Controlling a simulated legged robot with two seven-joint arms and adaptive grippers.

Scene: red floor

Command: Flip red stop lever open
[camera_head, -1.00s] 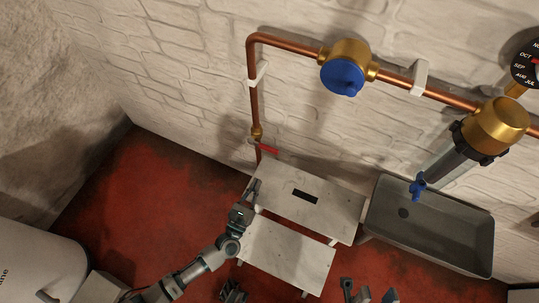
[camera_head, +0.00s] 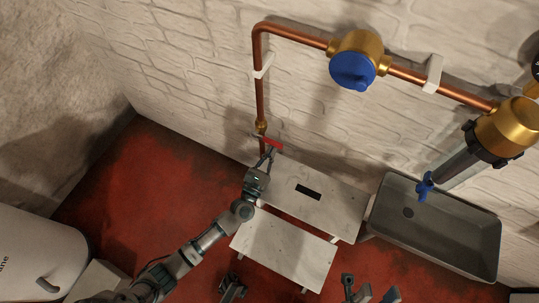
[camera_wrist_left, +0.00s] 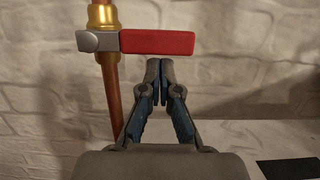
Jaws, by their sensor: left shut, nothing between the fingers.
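The red lever (camera_head: 273,142) sits on the vertical copper pipe just below a brass fitting, behind the white bench. In the left wrist view the lever (camera_wrist_left: 158,42) is a flat red bar pointing right from a grey hub on the pipe. My left gripper (camera_head: 269,153) is shut and empty. In the left wrist view the closed fingertips (camera_wrist_left: 159,62) are just below the middle of the red bar; I cannot tell whether they touch it. Dark and blue parts at the bottom edge of the head view look like my right gripper (camera_head: 364,290), cut off by the frame.
A white two-level step bench (camera_head: 330,205) stands below the lever. A grey sink (camera_head: 455,233) is to its right, under a blue tap (camera_head: 425,186). A blue valve knob (camera_head: 352,71) is on the upper pipe. Red floor (camera_head: 155,195) is clear at left.

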